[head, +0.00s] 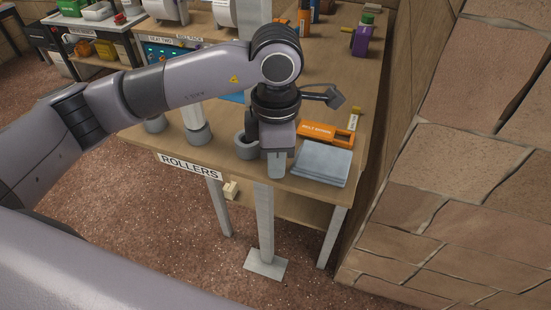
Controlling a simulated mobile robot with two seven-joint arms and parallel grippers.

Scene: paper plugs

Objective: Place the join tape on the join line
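My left gripper (277,165) points down over the front edge of the wooden table (222,172). Its fingers overlap each other in the head view, so I cannot tell whether they are open or shut, or whether they hold anything. A grey ring (243,149) stands on the table just left of the gripper; I cannot tell whether it is a roll of tape or whether they touch. A purple roll-like thing (361,41) stands far back at the right. I cannot make out the join tape or the join line for certain. My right gripper is not in view.
A folded grey cloth (322,165) and an orange lettered box (318,131) lie right of the gripper. White rollers with grey ends (191,115) stand to the left. A ROLLERS label (190,166) is on the front edge. A stone wall (460,190) bounds the right side.

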